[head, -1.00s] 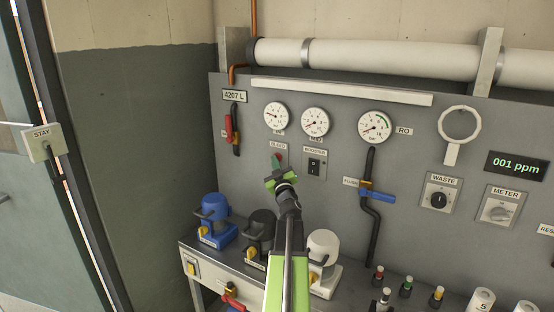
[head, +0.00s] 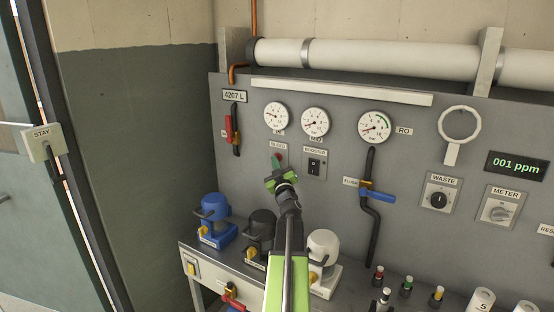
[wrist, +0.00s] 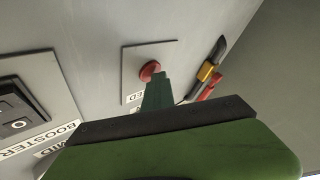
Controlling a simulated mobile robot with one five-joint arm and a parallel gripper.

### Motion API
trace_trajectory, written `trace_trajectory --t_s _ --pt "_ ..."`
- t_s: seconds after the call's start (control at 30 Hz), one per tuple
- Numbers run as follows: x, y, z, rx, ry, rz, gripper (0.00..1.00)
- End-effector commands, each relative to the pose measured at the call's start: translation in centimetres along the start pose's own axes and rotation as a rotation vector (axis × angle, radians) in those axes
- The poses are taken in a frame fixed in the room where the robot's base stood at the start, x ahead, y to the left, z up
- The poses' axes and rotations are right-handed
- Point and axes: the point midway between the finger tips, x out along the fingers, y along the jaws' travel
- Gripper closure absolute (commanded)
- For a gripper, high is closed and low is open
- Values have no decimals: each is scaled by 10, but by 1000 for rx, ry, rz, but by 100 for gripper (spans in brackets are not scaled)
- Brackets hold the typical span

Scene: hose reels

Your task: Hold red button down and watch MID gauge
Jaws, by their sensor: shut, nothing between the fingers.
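The red button (wrist: 149,70) sits on a pale plate on the grey panel, above a label that is partly covered in the wrist view. In the head view its red edge (head: 281,155) shows just behind my fingertips. My gripper (head: 277,163) is shut and empty, with its green fingers (wrist: 158,95) pointing at the button. The tips meet or overlap the button in the picture; I cannot tell if it is pressed in. The MID gauge (head: 315,123) is a round white dial up and right of my gripper, its needle pointing to the lower left.
Another gauge (head: 276,116) is left of MID, and the RO gauge (head: 375,127) is to the right. The booster switch (head: 314,166) is close to the right of my gripper. A red-handled valve (head: 230,130) is to the left. Blue, black and white pumps stand on the bench (head: 205,262) below.

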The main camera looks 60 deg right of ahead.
Motion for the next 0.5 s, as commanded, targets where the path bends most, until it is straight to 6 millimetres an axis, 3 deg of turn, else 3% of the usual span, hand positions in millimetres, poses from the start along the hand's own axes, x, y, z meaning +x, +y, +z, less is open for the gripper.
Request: trace_trajectory --t_s 0.5 --pt "-11 -8 -7 0 -1 0 100"
